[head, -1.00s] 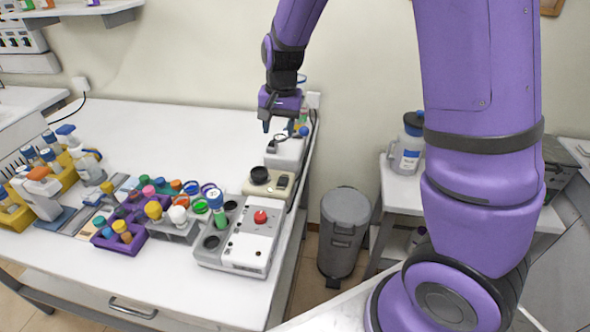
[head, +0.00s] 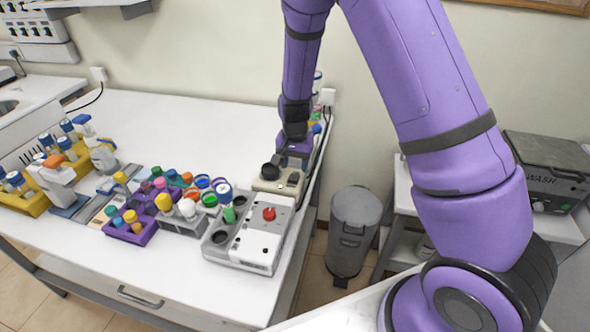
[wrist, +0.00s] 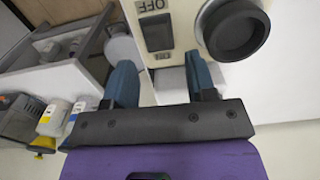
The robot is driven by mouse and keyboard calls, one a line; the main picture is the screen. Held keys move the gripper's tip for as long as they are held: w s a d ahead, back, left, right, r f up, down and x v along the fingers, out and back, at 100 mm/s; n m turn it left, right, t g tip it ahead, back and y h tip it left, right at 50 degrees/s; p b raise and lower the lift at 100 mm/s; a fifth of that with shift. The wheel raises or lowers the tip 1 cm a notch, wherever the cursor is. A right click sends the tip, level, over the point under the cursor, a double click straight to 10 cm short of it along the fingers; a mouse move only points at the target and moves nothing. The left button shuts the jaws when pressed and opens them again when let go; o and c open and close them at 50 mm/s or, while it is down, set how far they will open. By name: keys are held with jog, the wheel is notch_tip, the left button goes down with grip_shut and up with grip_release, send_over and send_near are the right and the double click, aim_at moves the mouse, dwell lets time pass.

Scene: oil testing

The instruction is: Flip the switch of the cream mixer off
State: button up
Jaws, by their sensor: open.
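The cream mixer (head: 268,186) stands near the right end of the white table, with a round black cup on top. In the wrist view the cream mixer (wrist: 186,10) shows its black rocker switch (wrist: 156,31), with an upside-down OFF label above it and another label at its lower end. Which way the rocker is tipped is hard to tell. The black cup (wrist: 236,32) is right of the switch. My gripper (wrist: 162,74) is open and empty, its two blue fingers apart just below the switch in that view. In the head view my gripper (head: 291,160) is behind the mixer, its fingertips mostly hidden.
A grey-white device with a red button (head: 258,243) stands in front of the mixer. Racks of colourful-capped bottles (head: 178,215) are to its left. A grey bin (head: 354,228) stands right of the table. The table's back middle (head: 190,130) is clear.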

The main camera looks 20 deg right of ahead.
aim_at(294, 177)
jog(key=shift+f, duration=1.35)
jog(key=c, duration=0.9)
jog(key=shift+s+a+t+h, duration=0.15)
jog(key=shift+t+h, duration=0.25)
jog(key=shift+t, duration=0.1)
jog(key=shift+s+r+t+h, duration=0.15)
jog(key=shift+t+h, duration=0.25)
jog(key=shift+t, duration=0.2)
